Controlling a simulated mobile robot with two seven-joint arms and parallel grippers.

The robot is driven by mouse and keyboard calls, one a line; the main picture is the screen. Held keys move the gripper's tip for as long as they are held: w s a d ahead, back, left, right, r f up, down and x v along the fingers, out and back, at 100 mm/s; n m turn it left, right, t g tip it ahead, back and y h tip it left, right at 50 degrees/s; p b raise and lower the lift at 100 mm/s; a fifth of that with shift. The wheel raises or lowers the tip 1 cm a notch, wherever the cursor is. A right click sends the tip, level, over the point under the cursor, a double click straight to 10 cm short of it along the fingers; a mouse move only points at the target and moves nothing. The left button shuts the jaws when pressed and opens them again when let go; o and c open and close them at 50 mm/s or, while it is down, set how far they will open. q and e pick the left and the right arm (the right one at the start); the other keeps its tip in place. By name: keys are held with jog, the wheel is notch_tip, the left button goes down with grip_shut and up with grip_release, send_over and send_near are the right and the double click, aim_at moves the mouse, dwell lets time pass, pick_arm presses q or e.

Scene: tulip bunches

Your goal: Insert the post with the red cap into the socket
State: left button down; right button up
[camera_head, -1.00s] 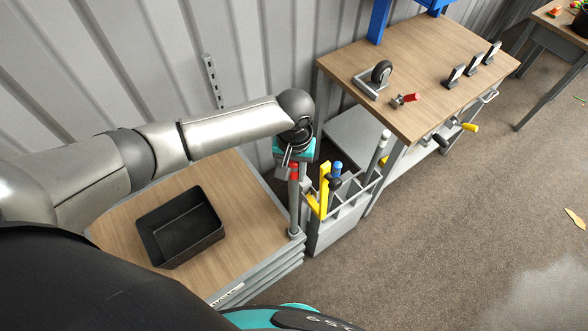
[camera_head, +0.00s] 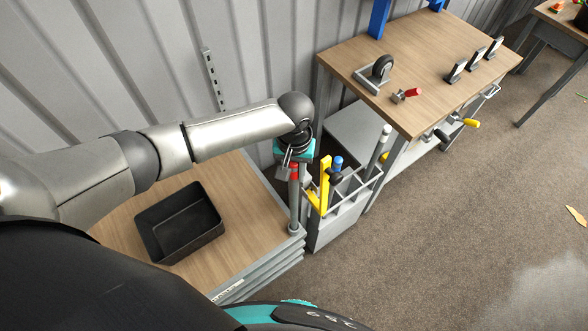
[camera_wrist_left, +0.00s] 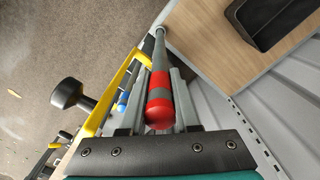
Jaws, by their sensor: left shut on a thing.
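The grey post (camera_head: 294,203) with the red cap (camera_head: 294,171) stands roughly upright at the near right corner of the low wooden-topped cabinet. My left gripper (camera_head: 289,156) is shut on the post's upper end near the red cap. In the left wrist view the red cap (camera_wrist_left: 159,112) lies between my fingers, with the grey shaft running away from it. The shaft's far end meets a round grey socket (camera_head: 297,230) at the cabinet corner. I cannot tell how deep it sits there. My right gripper is not in view.
A black bin (camera_head: 180,224) sits on the cabinet top (camera_head: 240,205). Right beside the post is a grey divided rack (camera_head: 335,226) with a yellow tool (camera_head: 324,188) and a blue-capped post (camera_head: 337,163). A workbench (camera_head: 425,60) stands behind. The floor at right is open.

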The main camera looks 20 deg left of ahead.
aim_at(294, 165)
pick_arm(q)
jog(key=shift+f+b, duration=0.3)
jog(key=shift+f, duration=0.35)
jog(key=c, duration=0.6)
grip_release()
jog(key=shift+o, duration=0.2)
jog(key=shift+r, duration=0.1)
notch_tip(294, 165, up, 2)
jog(key=p, duration=0.3)
jog(key=shift+r, duration=1.45)
